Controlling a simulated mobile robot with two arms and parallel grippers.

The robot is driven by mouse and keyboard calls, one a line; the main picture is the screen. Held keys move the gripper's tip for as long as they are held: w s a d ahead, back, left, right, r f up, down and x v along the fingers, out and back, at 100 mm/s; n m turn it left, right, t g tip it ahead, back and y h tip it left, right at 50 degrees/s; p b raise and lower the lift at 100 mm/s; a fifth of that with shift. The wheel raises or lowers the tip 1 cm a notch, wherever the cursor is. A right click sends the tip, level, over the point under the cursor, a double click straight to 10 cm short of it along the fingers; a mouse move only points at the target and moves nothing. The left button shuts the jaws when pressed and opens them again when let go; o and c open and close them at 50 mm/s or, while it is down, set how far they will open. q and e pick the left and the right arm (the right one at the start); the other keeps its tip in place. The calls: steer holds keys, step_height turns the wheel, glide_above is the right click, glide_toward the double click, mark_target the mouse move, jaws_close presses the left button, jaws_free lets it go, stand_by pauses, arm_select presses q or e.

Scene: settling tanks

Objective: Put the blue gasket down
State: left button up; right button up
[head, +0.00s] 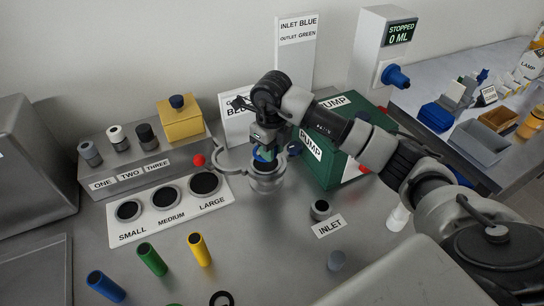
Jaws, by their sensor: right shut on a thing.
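My right gripper (264,151) points down over a round metal housing (268,184) in the middle of the bench. It is shut on a small blue thing (262,157), which looks like the blue gasket. The fingers hide most of it. It is at or just above the housing's open top; I cannot tell whether it touches the rim. A white sign (236,122) behind the gripper is partly covered, with "BLUE" partly readable. My left gripper is not in view.
A green pump (345,160) stands close right of the gripper. A plate with three round holes (170,206) lies left. Blue (106,286), green (152,259) and yellow (199,249) tubes stand in front. An inlet fitting (320,210) is at front right. A black ring (221,299) lies at the front edge.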

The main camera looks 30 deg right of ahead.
step_height(320, 180, down, 4)
steer(key=shift+r+p, duration=0.1)
steer(key=shift+p, duration=0.4)
